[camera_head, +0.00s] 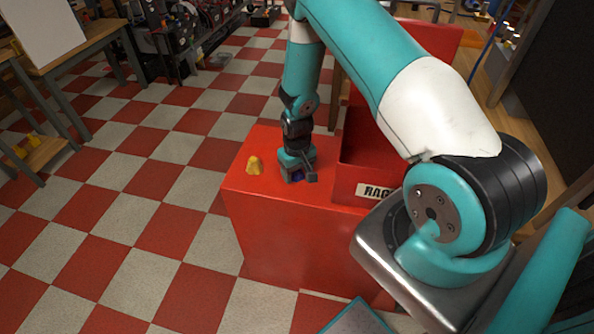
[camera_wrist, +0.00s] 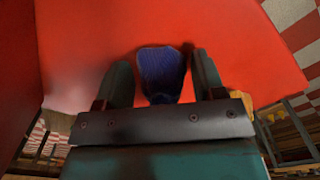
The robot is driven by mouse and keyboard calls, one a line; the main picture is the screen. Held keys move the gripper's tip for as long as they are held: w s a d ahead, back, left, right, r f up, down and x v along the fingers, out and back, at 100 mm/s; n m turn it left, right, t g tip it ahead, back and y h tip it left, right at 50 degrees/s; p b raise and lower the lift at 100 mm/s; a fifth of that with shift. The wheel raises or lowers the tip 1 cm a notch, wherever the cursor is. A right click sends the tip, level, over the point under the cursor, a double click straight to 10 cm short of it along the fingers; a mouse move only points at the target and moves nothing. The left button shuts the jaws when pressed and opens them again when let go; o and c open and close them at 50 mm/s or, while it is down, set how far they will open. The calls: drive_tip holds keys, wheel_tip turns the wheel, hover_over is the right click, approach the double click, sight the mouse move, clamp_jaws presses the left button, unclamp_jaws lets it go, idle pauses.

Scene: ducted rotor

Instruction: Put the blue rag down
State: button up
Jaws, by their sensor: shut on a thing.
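The blue rag (camera_wrist: 161,72) is between the two fingers of my gripper (camera_wrist: 163,78) in the wrist view. My gripper is shut on it, with the red surface close behind it. In the head view my gripper (camera_head: 297,176) points down over the top of the red cabinet (camera_head: 300,230), and only a small bit of the blue rag (camera_head: 297,176) shows under it. I cannot tell whether the rag touches the surface.
A yellow lump (camera_head: 254,166) lies on the red top, left of my gripper. A red bin with a label reading "RAG" (camera_head: 377,192), partly hidden by my arm, stands just right of it. The checkered floor (camera_head: 150,200) to the left is clear.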

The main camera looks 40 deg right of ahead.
drive_tip(key=o, duration=0.8)
drive_tip(key=shift+f, duration=0.1)
drive_tip(key=shift+o, duration=0.2)
wheel_tip(320, 180, up, 12)
drive_tip(key=shift+f+b, duration=0.1)
drive_tip(key=shift+b, duration=0.3)
drive_tip(key=s+a+r+n+y, duration=0.25)
drive_tip(key=s+a+r, duration=0.35)
drive_tip(key=a+r, duration=0.4)
drive_tip(key=s+a+r+n+y, duration=0.1)
drive_tip(key=s+a+r+n, duration=0.3)
drive_tip(key=a+r, duration=0.6)
drive_tip(key=s+a+r+n, duration=0.1)
drive_tip(key=s+r, duration=0.1)
drive_tip(key=s, duration=0.4)
drive_tip(key=s+a+r+n, duration=0.1)
drive_tip(key=s+r, duration=0.2)
drive_tip(key=s, duration=0.3)
drive_tip(key=shift+a+r+y, duration=0.25)
drive_tip(key=shift+r+y, duration=0.1)
